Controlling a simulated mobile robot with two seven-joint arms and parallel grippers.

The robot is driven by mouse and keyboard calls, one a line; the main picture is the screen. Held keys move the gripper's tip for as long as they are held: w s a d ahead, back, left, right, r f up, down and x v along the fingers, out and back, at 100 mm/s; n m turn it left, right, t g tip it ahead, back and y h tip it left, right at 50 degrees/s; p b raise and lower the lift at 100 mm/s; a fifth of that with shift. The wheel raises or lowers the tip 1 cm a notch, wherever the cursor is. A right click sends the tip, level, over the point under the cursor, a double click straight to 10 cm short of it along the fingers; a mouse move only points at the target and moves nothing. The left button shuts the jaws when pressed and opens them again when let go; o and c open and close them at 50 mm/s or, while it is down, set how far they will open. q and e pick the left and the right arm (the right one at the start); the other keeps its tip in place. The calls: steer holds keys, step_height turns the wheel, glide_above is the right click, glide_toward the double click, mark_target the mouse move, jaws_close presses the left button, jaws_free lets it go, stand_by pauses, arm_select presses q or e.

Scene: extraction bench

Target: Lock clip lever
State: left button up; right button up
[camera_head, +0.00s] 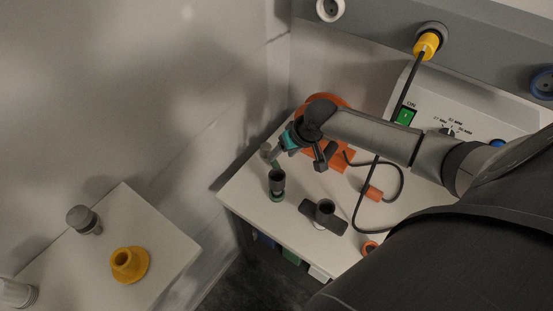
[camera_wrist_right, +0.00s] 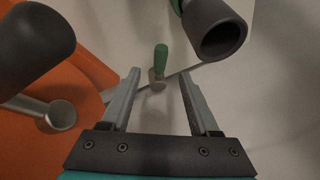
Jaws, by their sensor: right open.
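The clip lever appears as a short green handle (camera_wrist_right: 161,57) on a small metal pivot, in the right wrist view. It stands out beyond my right gripper, between the lines of its two fingers. My right gripper (camera_wrist_right: 158,76) is open, with nothing between its fingers. In the head view the right gripper (camera_head: 284,146) is over the bench's left corner, near a dark cup (camera_head: 277,176) with a green ring at its base. A dark tube end (camera_wrist_right: 222,36) shows above the right finger in the wrist view. Whether the lever touches a fingertip I cannot tell. My left gripper is out of view.
An orange body (camera_head: 330,105) stands behind the right gripper. A dark holder (camera_head: 323,213), an orange plug (camera_head: 373,193) and a black cable (camera_head: 358,212) are on the bench. A separate table (camera_head: 170,250) at left bears a yellow funnel-like piece (camera_head: 129,264). A gap separates the tables.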

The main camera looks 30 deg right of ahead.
mark_target(275, 161)
steer(key=b+x, duration=0.1)
steer(key=x, duration=0.3)
steer(key=shift+w+f, duration=0.1)
steer(key=shift+f, duration=0.1)
steer(key=shift+w+a+f+b, duration=0.15)
steer(key=shift+w+f+b, duration=0.2)
steer(key=shift+f, duration=0.2)
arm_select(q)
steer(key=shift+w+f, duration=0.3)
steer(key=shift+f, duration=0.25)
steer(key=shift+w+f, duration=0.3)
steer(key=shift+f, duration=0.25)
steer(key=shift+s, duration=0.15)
arm_select(e)
steer(key=shift+s, duration=0.1)
steer(key=shift+c, duration=0.7)
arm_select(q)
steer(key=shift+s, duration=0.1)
arm_select(e)
jaws_close()
